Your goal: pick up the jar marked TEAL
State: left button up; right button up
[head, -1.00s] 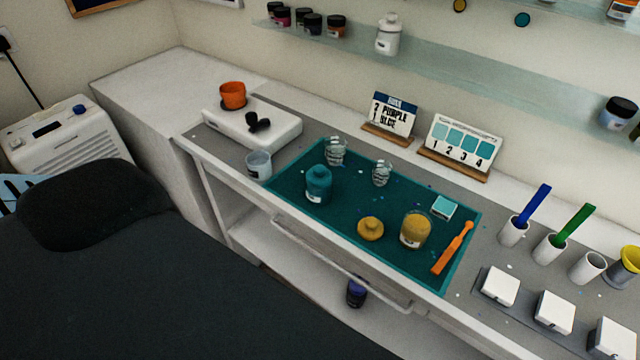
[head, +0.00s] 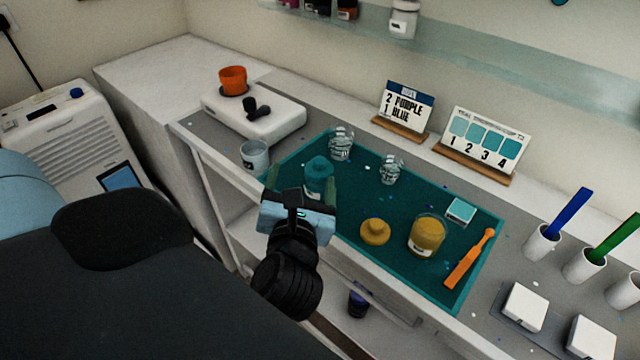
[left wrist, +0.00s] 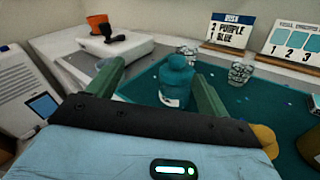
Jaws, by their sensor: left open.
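The teal jar (head: 319,174) stands upright on the teal mat (head: 462,283), near its left end; it also shows in the left wrist view (left wrist: 174,84), with a pale label low on its side that I cannot read. My left gripper (head: 302,186) is open at the mat's front edge, in front of the jar. In the left wrist view the two green fingers (left wrist: 156,82) stand apart, with the jar seen between them and beyond. I cannot tell whether the jar lies between the fingertips. My right gripper is not in view.
Two clear cups (head: 341,144) (head: 390,170) stand behind the jar. A pale cup (head: 254,156) stands left of the mat.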

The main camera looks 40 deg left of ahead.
aim_at(319, 184)
pick_arm(q)
jog(key=f+n+g, duration=0.1)
jog(key=d+f+n+g+h, duration=0.1)
jog(key=d+f+g+h, duration=0.1)
jog(key=f, duration=0.1)
jog(key=shift+w+n, duration=0.4)
jog(key=shift+d+x, duration=0.2)
jog(key=shift+x, duration=3.7)
jog(key=shift+f, duration=0.2)
jog(key=c, duration=1.3)
jog(key=shift+r, duration=0.1)
